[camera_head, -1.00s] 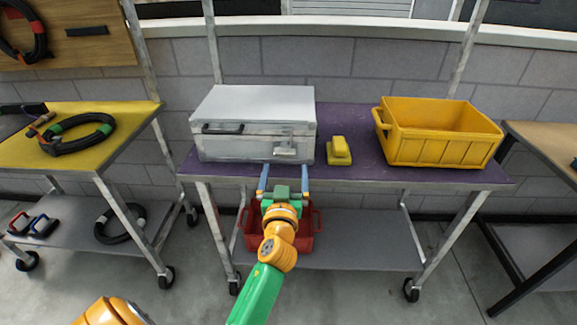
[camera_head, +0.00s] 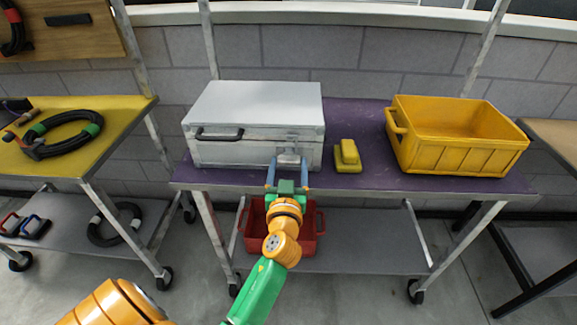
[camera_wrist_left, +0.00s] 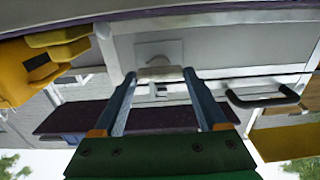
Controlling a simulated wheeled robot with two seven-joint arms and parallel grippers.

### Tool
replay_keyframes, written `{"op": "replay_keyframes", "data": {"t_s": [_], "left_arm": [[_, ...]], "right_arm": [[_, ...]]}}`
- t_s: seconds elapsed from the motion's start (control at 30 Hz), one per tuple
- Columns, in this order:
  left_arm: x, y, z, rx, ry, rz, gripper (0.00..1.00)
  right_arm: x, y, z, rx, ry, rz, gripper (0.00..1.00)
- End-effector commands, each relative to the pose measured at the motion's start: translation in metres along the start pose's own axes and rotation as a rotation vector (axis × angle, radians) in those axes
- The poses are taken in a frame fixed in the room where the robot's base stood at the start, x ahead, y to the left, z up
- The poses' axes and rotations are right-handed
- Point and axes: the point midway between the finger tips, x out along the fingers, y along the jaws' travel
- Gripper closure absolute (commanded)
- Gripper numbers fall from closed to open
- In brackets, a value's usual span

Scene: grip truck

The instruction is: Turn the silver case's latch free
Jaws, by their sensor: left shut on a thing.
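The silver case (camera_head: 255,105) stands shut on the left part of the purple-topped cart. Its latch (camera_head: 289,151) is on the front face, right of the black handle (camera_head: 219,134). My left gripper (camera_head: 288,163) reaches up to the front of the case, with one finger on each side of the latch. In the left wrist view, the fingertips (camera_wrist_left: 160,74) are shut on the sides of the pale latch piece (camera_wrist_left: 159,73), below a plate on the case. The handle (camera_wrist_left: 265,97) shows to the right there. My right gripper is not in view.
A yellow block-like object (camera_head: 347,156) lies close right of the case. A yellow crate (camera_head: 455,160) stands further right. A red bin (camera_head: 310,244) sits on the lower shelf below my gripper. The purple cart top (camera_head: 368,185) is bare along its front edge.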

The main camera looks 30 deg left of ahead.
Motion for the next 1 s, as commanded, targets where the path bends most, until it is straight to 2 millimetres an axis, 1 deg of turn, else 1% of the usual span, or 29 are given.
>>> {"op": "replay_keyframes", "data": {"t_s": [0.17, 0.37, 1.0], "left_arm": [[0.0001, -0.0004, 0.0009, 0.027, -0.002, -0.001, 0.81], [0.0000, -0.0004, 0.0011, 0.130, -0.003, -0.002, 0.81], [0.0001, -0.0005, 0.0002, 0.724, -0.003, -0.001, 0.81]], "right_arm": [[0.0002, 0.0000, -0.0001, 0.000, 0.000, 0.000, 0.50], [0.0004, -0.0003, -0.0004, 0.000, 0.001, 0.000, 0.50], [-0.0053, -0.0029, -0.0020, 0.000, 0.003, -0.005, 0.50]]}}
